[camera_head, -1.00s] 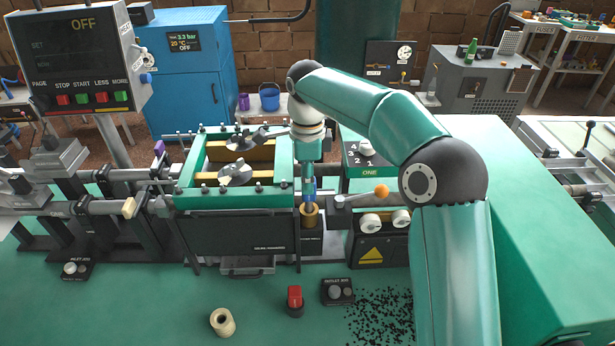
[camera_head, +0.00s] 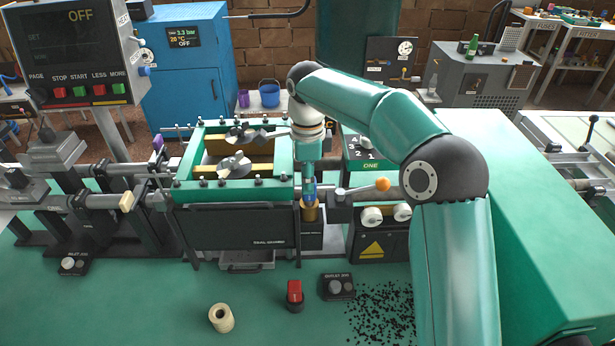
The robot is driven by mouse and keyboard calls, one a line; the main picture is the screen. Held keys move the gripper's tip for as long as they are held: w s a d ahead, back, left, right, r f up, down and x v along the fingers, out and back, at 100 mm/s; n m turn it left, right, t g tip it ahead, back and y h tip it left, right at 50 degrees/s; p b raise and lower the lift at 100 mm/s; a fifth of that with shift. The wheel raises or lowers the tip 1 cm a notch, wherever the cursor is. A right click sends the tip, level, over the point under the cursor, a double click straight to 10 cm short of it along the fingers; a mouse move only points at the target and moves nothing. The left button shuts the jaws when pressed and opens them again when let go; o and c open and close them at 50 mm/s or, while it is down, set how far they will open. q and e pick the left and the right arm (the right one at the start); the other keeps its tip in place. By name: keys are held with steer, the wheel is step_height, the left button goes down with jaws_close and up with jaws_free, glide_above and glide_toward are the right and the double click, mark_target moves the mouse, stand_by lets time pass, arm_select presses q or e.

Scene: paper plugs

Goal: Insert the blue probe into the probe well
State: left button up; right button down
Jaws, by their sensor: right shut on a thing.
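The blue probe (camera_head: 310,192) is upright in my right gripper (camera_head: 309,182), which points straight down and is shut on it. The probe's lower end is at the top of the brass-coloured probe well (camera_head: 310,212), on the front of the machine just right of the seal guard. I cannot tell how deep the tip is in the well. My right arm comes in from the right and arches over the machine. My left gripper is not in view.
An orange-knobbed lever (camera_head: 383,185) is close to the right of the well. The green-framed box (camera_head: 235,165) stands to its left. A red switch (camera_head: 294,292), a tape roll (camera_head: 221,318) and black pellets (camera_head: 380,312) lie on the green bench in front.

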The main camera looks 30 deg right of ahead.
steer(key=shift+f+b, duration=0.35)
steer(key=shift+f, duration=0.15)
steer(key=c, duration=0.7)
jaws_free()
steer(key=shift+c, duration=0.2)
steer(key=shift+r, duration=0.2)
steer(key=shift+r+p, duration=2.65)
steer(key=shift+p, duration=0.05)
steer(key=shift+f, duration=0.1)
